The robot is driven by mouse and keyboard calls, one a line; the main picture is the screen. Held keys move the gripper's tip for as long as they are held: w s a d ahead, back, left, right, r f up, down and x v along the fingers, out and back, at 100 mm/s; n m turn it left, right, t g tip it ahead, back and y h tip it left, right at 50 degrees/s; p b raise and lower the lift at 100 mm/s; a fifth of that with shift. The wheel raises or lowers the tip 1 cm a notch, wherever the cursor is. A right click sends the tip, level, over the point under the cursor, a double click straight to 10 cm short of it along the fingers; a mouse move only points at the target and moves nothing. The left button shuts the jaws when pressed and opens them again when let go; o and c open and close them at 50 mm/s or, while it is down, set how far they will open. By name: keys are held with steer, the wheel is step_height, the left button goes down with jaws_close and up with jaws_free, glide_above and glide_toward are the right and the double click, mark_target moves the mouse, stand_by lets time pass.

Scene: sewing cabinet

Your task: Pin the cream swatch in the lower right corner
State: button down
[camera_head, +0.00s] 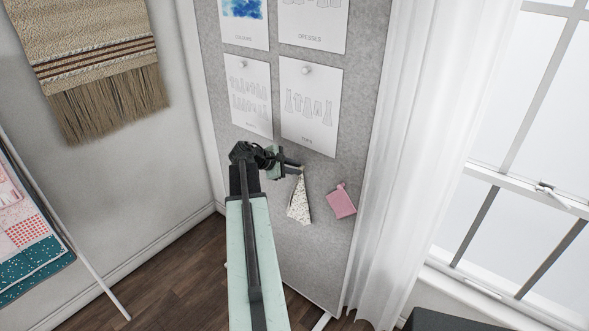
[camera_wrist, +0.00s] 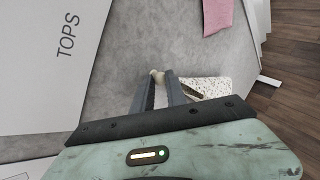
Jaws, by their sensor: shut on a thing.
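The cream swatch (camera_head: 299,204) is pale with dark speckles and hangs by a corner below my gripper (camera_head: 299,168), in front of the grey pinboard (camera_head: 322,240). A small cream pin head at its top shows between the fingertips of my gripper (camera_wrist: 157,80) in the wrist view. My gripper is shut on the swatch at this pin. Part of the cream swatch (camera_wrist: 210,86) shows right of the fingers; the rest is hidden behind them. I cannot tell whether the pin touches the board. The lower right part of the board is bare grey below the swatches.
A pink swatch (camera_head: 341,202) is pinned to the right of the cream one; it also shows in the wrist view (camera_wrist: 217,15). The "TOPS" sheet (camera_head: 310,108) hangs above. A white curtain (camera_head: 408,150) runs along the board's right edge. Several other sheets fill the upper board.

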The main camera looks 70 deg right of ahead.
steer(key=c, duration=1.3)
jaws_free()
steer(key=shift+o, duration=0.2)
steer(key=p+v, duration=0.4)
steer(key=v, duration=0.3)
steer(key=shift+a+r, duration=0.25)
steer(key=shift+w, duration=0.2)
